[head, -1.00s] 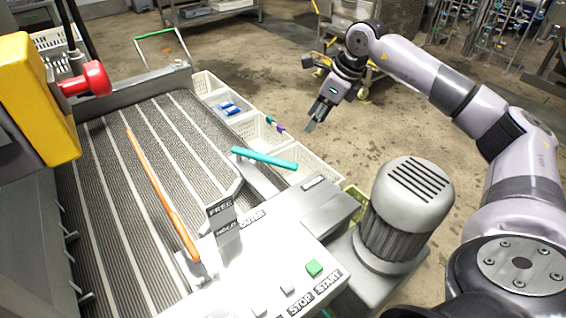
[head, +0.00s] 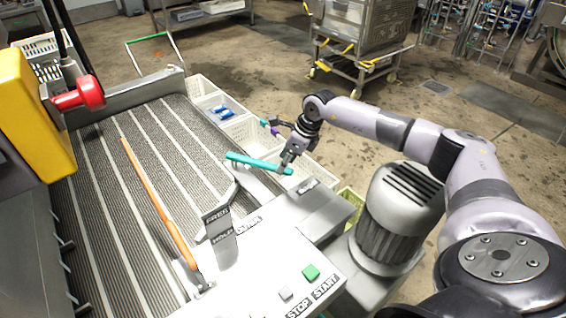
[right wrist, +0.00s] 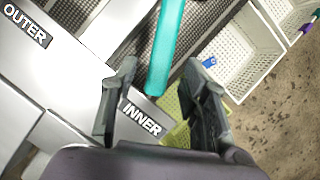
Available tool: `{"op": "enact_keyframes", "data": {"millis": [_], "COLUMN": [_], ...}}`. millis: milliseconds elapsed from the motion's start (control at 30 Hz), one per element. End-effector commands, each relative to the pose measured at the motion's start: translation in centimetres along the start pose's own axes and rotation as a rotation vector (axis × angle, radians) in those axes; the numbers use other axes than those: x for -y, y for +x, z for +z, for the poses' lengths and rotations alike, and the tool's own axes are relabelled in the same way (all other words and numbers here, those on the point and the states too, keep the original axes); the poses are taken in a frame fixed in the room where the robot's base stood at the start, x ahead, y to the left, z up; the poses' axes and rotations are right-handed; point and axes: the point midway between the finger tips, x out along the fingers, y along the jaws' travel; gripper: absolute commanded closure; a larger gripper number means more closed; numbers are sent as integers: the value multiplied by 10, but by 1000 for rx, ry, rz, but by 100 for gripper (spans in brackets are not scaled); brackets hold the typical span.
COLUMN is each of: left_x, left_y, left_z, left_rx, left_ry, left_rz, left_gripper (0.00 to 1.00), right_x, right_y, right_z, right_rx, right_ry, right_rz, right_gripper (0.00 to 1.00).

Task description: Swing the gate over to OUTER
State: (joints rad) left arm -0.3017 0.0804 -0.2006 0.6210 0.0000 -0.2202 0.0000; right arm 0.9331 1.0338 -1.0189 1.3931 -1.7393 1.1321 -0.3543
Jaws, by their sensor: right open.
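A teal bar (head: 255,162), which looks like the gate's handle, reaches from the side of the conveyor to the edge of the machine top. Its near end lies beside the INNER label (right wrist: 141,118) in the right wrist view, and the OUTER label (right wrist: 25,25) is at the upper left there. My right gripper (head: 287,166) is over this end. In the right wrist view my open right gripper (right wrist: 160,72) has a finger on each side of the teal bar (right wrist: 166,45), with gaps showing. A long orange bar (head: 155,190) lies diagonally above the conveyor. My left gripper is not in view.
The ribbed conveyor (head: 100,215) fills the left. White crates (head: 240,128) stand along its far side, one holding blue items. A grey motor (head: 385,225) stands right of the machine top. START and STOP buttons (head: 310,272) are at the near edge. A yellow box with a red knob (head: 88,93) hangs at upper left.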

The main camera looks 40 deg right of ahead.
Motion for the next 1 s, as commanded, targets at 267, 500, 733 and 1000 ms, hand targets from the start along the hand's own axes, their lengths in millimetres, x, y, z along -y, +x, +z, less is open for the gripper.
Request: {"op": "enact_keyframes", "data": {"millis": [267, 500, 733, 1000], "left_x": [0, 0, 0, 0], "left_y": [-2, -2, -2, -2], "left_z": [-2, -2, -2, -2], "left_rx": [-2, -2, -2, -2], "left_ry": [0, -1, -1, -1], "left_rz": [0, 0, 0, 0], "left_gripper": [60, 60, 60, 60], "right_x": [0, 0, 0, 0], "right_y": [20, 21, 20, 20], "right_z": [0, 0, 0, 0], "right_rx": [1, 0, 0, 0], "right_ry": [0, 0, 0, 0], "right_rz": [-1, -1, -1, -1], "right_gripper": [58, 58, 74, 92]}}
